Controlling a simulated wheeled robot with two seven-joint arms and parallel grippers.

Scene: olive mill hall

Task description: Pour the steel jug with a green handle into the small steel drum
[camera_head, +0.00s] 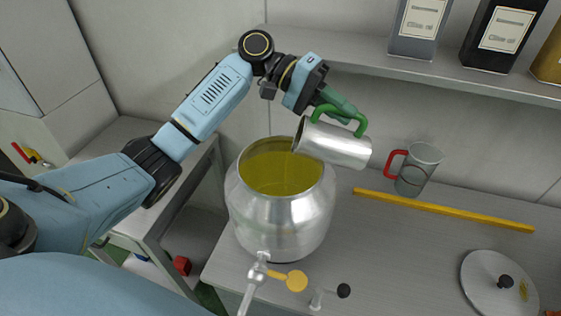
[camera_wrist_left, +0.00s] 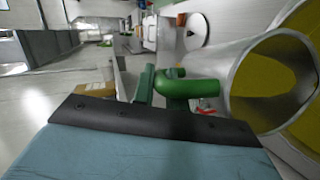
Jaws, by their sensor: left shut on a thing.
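The steel jug (camera_head: 338,146) with a green handle (camera_head: 340,112) is tipped nearly onto its side. Its mouth points left, over the right part of the drum's opening. My left gripper (camera_head: 334,100) is shut on the green handle from above. In the left wrist view the handle (camera_wrist_left: 185,86) shows by the jaws, and the jug (camera_wrist_left: 236,65) has a yellowish inside. The small steel drum (camera_head: 282,225) stands upright and open, with yellow-green oil inside. I cannot make out a stream between jug and drum. My right gripper is not in view.
A grey mug with a red handle (camera_head: 418,170) stands right of the jug. A yellow bar (camera_head: 445,211) lies along the bench. A round lid (camera_head: 490,283) lies at front right. A tap (camera_head: 262,270) is at the drum's front. Bottles (camera_head: 418,28) stand on the shelf (camera_head: 445,75) above.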

